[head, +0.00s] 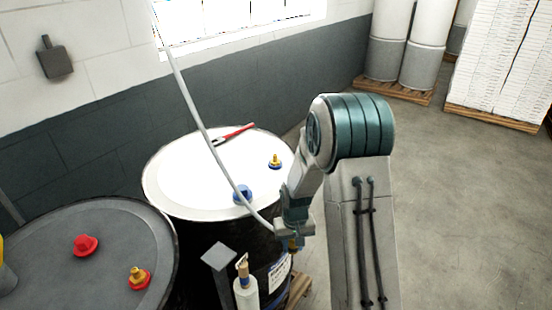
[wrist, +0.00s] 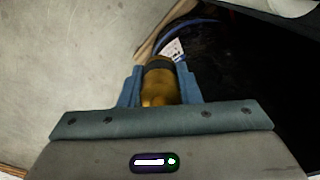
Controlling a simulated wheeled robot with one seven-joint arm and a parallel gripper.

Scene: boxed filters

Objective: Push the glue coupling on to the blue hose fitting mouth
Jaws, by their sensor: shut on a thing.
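My gripper (head: 292,243) is in front of the near right edge of the white-topped drum (head: 185,180), below lid height in the head view. In the wrist view, its blue fingers are shut on a brass-coloured coupling (wrist: 159,82) with a dark collar at its far end. A grey hose (head: 200,120) hangs from above and runs down to my gripper. A blue fitting (head: 243,194) sits on the white lid, left of and behind my gripper, apart from it. The hose crosses close to it in the picture. Its mouth cannot be made out.
A dark drum (head: 60,250) with red and brass fittings stands at left. A pump bottle (head: 245,288) and a grey plate (head: 218,256) are in front. Open floor lies right.

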